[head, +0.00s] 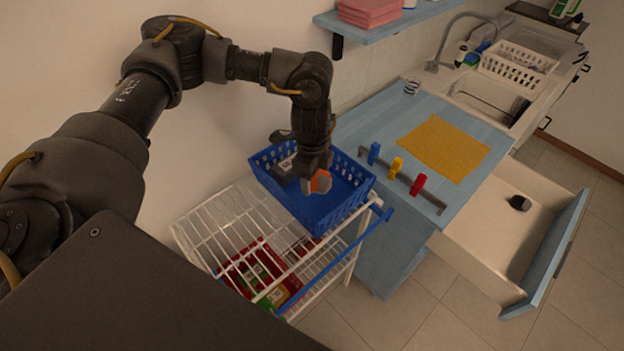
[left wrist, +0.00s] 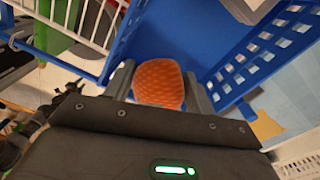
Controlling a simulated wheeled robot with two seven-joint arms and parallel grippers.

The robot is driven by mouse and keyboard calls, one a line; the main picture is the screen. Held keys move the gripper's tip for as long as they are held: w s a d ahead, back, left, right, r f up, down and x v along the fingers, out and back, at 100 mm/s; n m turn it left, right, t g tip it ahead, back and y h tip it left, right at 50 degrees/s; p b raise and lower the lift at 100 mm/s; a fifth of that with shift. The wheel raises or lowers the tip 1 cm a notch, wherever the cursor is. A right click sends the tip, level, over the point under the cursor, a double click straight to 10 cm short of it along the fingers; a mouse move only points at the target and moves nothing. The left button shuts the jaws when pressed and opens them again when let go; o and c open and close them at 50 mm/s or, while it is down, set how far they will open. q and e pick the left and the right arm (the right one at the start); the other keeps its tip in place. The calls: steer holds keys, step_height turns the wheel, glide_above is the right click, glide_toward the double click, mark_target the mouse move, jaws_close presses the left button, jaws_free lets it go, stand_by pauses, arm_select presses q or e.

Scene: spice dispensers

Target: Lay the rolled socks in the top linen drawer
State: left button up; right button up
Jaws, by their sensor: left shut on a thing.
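My left gripper (head: 306,180) is over the blue basket, pointing down. It is shut on a patterned orange roll (head: 321,181), which looks like rolled socks; the roll (left wrist: 158,84) also shows between the fingers in the left wrist view. The roll is inside or just above the basket; I cannot tell whether it touches the floor of it. The top drawer (head: 481,223) under the blue counter is pulled out. A small dark roll (head: 519,203) lies in it, perhaps another pair of socks. My right gripper is not in view.
The blue basket (head: 348,213) stands on a white wire rack (head: 222,222) with red and green packs lower down. The blue counter holds an orange mat (head: 443,148) and a rail with blue, yellow and red pieces (head: 397,166). A sink and white basket are behind.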

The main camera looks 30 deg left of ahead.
mark_target(314, 191)
arm_select(q)
steer(key=s+n+b, duration=0.1)
steer(key=n, duration=0.1)
steer(key=s+d+n+b, duration=0.1)
steer(key=n+b, duration=0.1)
steer(key=n, duration=0.1)
steer(key=s+r+n+b, duration=0.1)
steer(key=n+b, duration=0.1)
steer(key=n, duration=0.1)
steer(key=shift+d, duration=0.4)
steer(key=n, duration=0.1)
steer(key=s+n+b, duration=0.1)
steer(key=n+b, duration=0.1)
steer(key=n, duration=0.1)
steer(key=shift+s+r, duration=0.25)
steer(key=shift+s, duration=0.15)
steer(key=shift+d, duration=0.1)
